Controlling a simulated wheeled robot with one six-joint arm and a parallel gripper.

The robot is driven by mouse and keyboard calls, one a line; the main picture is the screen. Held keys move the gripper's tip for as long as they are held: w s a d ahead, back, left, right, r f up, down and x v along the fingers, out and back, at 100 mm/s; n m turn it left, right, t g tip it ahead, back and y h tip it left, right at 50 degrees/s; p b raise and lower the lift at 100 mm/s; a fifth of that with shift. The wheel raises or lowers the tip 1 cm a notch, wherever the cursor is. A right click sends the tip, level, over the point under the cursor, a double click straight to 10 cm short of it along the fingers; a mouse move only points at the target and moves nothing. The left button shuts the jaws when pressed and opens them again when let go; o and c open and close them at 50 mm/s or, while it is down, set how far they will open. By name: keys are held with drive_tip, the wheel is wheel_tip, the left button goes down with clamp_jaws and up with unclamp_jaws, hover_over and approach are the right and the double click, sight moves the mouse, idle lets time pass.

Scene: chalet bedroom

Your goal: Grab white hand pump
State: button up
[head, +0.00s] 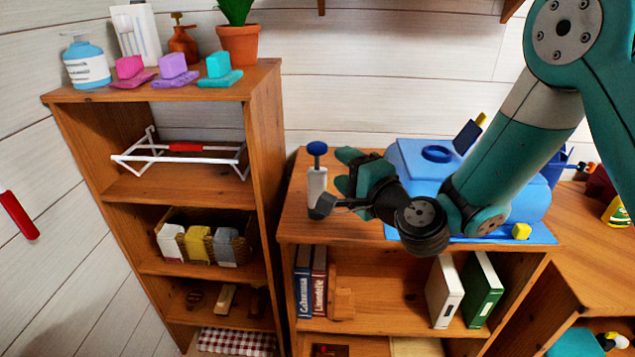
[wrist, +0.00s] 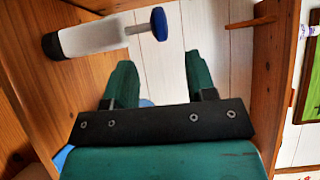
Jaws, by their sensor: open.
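The white hand pump (head: 317,186) stands upright on the top of the low wooden cabinet, near its left edge. It has a white body, a blue knob on top and a dark base. In the wrist view the pump (wrist: 92,36) lies across the upper left, its blue knob toward the picture's middle. My gripper (head: 342,170) is just right of the pump in the head view. In the wrist view my gripper (wrist: 160,75) has its two green fingers apart with nothing between them. The pump is outside the fingers, beyond the left one.
A blue case (head: 420,172) stands right of my gripper on the cabinet (head: 293,215). A tall shelf (head: 268,130) at left holds a blue bottle (head: 86,66), colored blocks and a potted plant (head: 239,42). Books (head: 303,282) stand below the cabinet top.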

sight(323, 149)
drive_tip(key=p+x, duration=0.3)
drive_tip(key=shift+r+p, duration=0.3)
drive_tip(key=shift+w+a+f+p, duration=0.25)
drive_tip(key=shift+w+a+p, duration=0.1)
drive_tip(key=shift+w+p, duration=0.15)
drive_tip(key=shift+w+a+r+p, duration=0.2)
drive_tip(key=shift+w+a+p, duration=0.1)
drive_tip(key=shift+p, duration=0.45)
drive_tip(key=p+x, duration=0.2)
drive_tip(key=p, duration=0.2)
drive_tip(key=shift+a+r, duration=0.15)
drive_tip(key=shift+p+x, duration=0.85)
drive_tip(key=shift+p, duration=0.1)
drive_tip(key=shift+w+a+f, duration=0.15)
drive_tip(key=shift+w+f, duration=0.1)
drive_tip(key=shift+f, duration=0.15)
clamp_jaws()
